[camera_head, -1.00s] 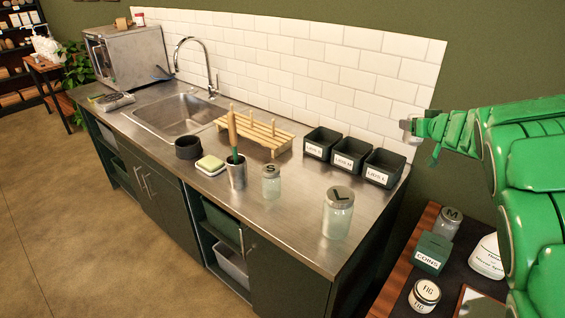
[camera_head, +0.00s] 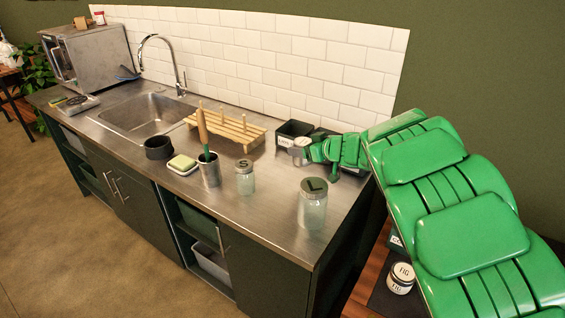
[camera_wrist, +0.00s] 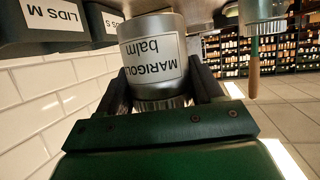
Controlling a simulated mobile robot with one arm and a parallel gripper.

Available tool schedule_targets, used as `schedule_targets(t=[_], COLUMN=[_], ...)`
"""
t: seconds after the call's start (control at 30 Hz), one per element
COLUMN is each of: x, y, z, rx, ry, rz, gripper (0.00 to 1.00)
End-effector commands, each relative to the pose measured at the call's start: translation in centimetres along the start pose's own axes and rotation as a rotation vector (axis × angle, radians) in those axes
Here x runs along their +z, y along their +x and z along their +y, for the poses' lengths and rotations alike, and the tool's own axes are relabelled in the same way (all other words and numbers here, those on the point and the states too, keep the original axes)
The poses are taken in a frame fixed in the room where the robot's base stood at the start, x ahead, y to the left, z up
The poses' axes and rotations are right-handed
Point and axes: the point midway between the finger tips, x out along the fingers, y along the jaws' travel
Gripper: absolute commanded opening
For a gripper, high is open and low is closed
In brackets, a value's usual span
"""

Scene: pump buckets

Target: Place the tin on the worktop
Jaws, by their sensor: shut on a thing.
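The tin (camera_wrist: 152,50) is a silver cylinder with a white label reading "MARIGOLD balm", upside down in the wrist view. My gripper (camera_wrist: 160,90) is shut on it, one dark finger on each side. In the head view the tin (camera_head: 299,151) is at the tip of my green arm, in front of the lid bins and over the back right of the worktop (camera_head: 265,220). I cannot tell whether the tin touches the worktop.
Dark lid bins (camera_head: 290,131) stand right behind the tin, partly hidden by my arm. A large "L" jar (camera_head: 313,208), a small "S" jar (camera_head: 245,180), a steel cup (camera_head: 209,172) and a wooden rack (camera_head: 232,131) stand nearby.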

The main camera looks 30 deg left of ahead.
Motion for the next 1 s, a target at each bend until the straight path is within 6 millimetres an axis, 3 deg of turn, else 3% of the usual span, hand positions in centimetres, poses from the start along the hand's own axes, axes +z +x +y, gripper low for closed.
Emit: schedule_targets(t=[0.2, 0.47, 0.7, 1.0], x=[3.0, 4.5, 7.0, 7.2], y=[1.2, 1.8, 2.8, 2.9], z=[0.0, 0.0, 0.0, 0.0], rx=[0.001, 0.001, 0.001, 0.001], ry=[0.002, 0.003, 0.004, 0.001], rz=[-0.001, 0.0, -0.001, 0.0], gripper=[0.32, 0.32, 0.32, 0.32])
